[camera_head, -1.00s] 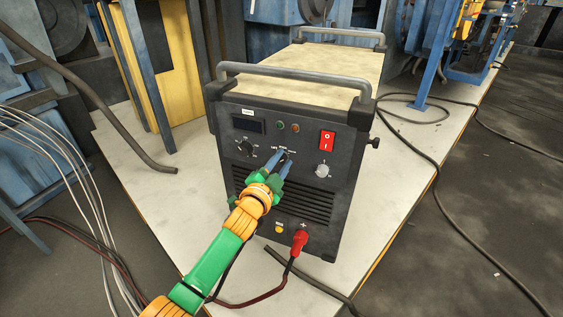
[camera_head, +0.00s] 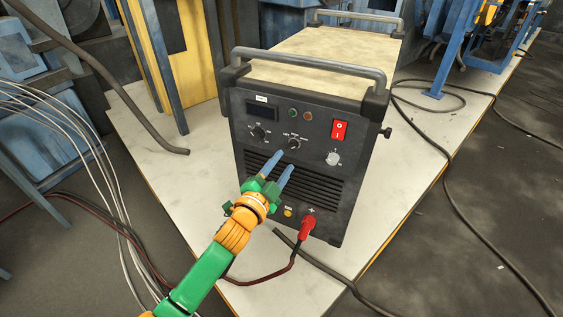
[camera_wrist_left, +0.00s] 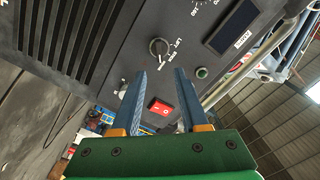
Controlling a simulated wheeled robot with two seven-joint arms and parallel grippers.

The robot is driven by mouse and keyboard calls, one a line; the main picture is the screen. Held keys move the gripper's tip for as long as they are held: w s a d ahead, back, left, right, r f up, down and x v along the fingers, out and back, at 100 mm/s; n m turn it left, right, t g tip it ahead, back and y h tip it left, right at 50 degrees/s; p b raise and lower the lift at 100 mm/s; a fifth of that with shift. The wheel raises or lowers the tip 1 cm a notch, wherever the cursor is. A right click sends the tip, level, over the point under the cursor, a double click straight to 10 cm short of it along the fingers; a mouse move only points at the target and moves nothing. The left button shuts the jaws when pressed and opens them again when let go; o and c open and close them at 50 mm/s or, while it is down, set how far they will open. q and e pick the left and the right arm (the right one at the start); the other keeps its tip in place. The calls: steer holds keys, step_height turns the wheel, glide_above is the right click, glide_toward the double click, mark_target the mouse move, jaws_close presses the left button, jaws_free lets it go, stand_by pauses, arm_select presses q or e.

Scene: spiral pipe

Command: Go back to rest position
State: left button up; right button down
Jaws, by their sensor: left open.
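My left gripper (camera_head: 280,168) is in front of the dark grey welding machine (camera_head: 364,172), over its vent slats and below the knobs. Its two blue fingers are apart with nothing between them. In the left wrist view the open fingers (camera_wrist_left: 158,90) point at the machine's front panel, with a black selector knob (camera_wrist_left: 159,47) beyond their tips and a red switch (camera_wrist_left: 159,107) seen between them. In the head view the middle knob (camera_head: 293,143) is in plain sight just above the fingertips. The right gripper is not in view.
The machine stands on a pale platform (camera_head: 180,180). A red plug (camera_head: 306,229) with a cable sits low on its front, close to my left arm. Thin white cables (camera_head: 100,180) hang at the left. A thick black cable (camera_head: 445,200) runs along the right.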

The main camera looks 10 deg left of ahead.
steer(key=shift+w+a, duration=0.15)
arm_select(q)
steer(key=s+a+f+n+g+y, duration=0.1)
steer(key=s+a+f+n+g, duration=0.3)
steer(key=f, duration=0.6)
steer(key=s+d+f+g+y, duration=0.1)
steer(key=s+f+g, duration=0.1)
steer(key=s+f, duration=0.65)
steer(key=s+a+f+n+g+y, duration=0.1)
steer(key=s+a+f+n+g, duration=0.1)
steer(key=f, duration=1.1)
steer(key=s+a+f+n+g, duration=0.1)
steer(key=s+f+g, duration=0.2)
steer(key=s+f, duration=0.35)
steer(key=s+a+f+n+g, duration=0.1)
steer(key=s+f+g, duration=0.15)
steer(key=s, duration=0.75)
steer(key=s+f+n+g, duration=0.2)
steer(key=s+f+g, duration=0.15)
steer(key=s, duration=1.15)
step_height(320, 180, up, 21)
steer(key=p, duration=2.1)
steer(key=shift+w+d+p, duration=0.3)
steer(key=shift+w+d, duration=0.1)
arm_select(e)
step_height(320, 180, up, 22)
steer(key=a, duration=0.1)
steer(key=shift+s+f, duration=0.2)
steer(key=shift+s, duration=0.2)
